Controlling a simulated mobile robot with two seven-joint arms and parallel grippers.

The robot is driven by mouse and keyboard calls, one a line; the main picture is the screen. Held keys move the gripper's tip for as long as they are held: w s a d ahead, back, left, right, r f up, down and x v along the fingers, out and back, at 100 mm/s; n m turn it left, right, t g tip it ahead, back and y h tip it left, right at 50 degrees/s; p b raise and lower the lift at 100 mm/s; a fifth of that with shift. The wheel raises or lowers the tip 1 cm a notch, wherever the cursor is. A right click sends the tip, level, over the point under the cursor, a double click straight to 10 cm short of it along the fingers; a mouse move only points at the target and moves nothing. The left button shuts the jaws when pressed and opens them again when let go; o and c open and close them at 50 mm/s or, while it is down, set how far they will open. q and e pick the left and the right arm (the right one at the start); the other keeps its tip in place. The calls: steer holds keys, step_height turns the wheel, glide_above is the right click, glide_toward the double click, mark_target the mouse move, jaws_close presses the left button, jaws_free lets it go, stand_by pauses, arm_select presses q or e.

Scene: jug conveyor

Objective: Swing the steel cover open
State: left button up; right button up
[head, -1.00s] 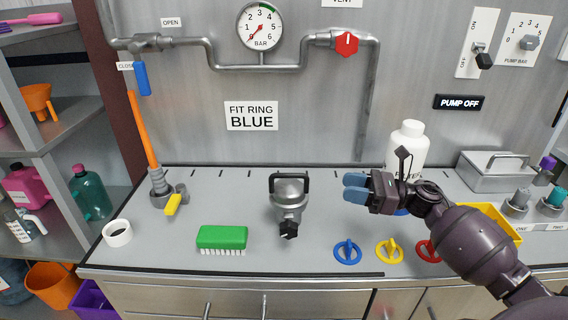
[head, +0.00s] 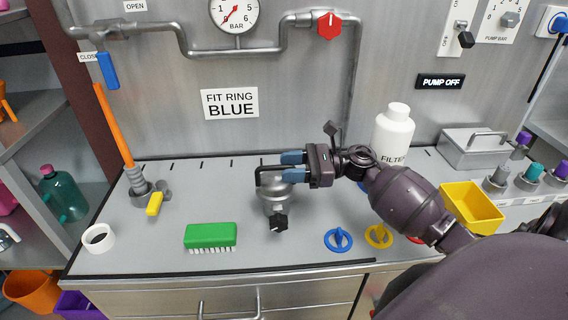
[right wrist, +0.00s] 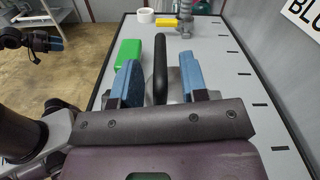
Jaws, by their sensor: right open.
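The steel cover (head: 275,190) is a domed lid on a round fitting at the middle of the bench, with a black bar handle (head: 258,180) over it and a black knob (head: 278,222) at its front. It looks closed. My right gripper (head: 284,167) is at the handle, coming from the right, with its blue fingers open. In the right wrist view the handle (right wrist: 160,68) stands between the two fingers, with gaps on both sides. The dome is mostly hidden behind the fingers there. My left gripper (right wrist: 48,42) shows at the left edge of the right wrist view, away from the bench.
A green brush (head: 210,235) lies left of the cover. Blue (head: 338,240) and yellow (head: 378,236) rings lie to the right. A white filter bottle (head: 393,135), a yellow tray (head: 472,205) and a steel box (head: 478,150) stand farther right. The wall pipe runs behind.

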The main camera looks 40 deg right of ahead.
steer(key=shift+x, duration=0.85)
jaws_close()
